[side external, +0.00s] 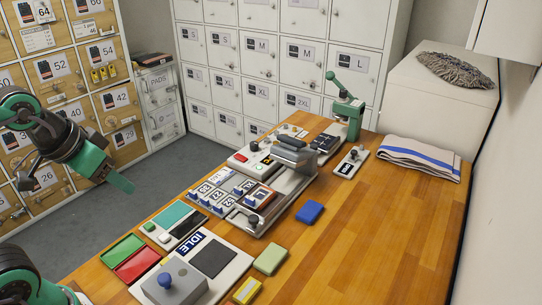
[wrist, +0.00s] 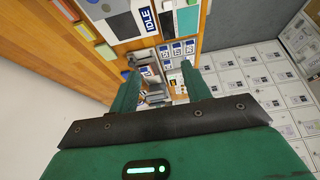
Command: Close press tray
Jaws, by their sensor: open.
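The grey metal press (side external: 296,160) stands near the middle of the wooden table. Its tray (side external: 247,217), a low metal piece with a dark knob, juts out from the press toward the near side. A tile marked L lies at that end. My green gripper (side external: 122,182) hangs in the air left of the table, well apart from the press. In the wrist view my gripper (wrist: 140,55) is open, with nothing between its fingers.
Blue-knobbed number and size tiles (side external: 212,194) sit left of the tray. An IDLE panel (side external: 188,247) lies at the near edge, with a blue pad (side external: 310,212) and a green pad (side external: 270,259) to its right. A green lever device (side external: 347,108) stands behind.

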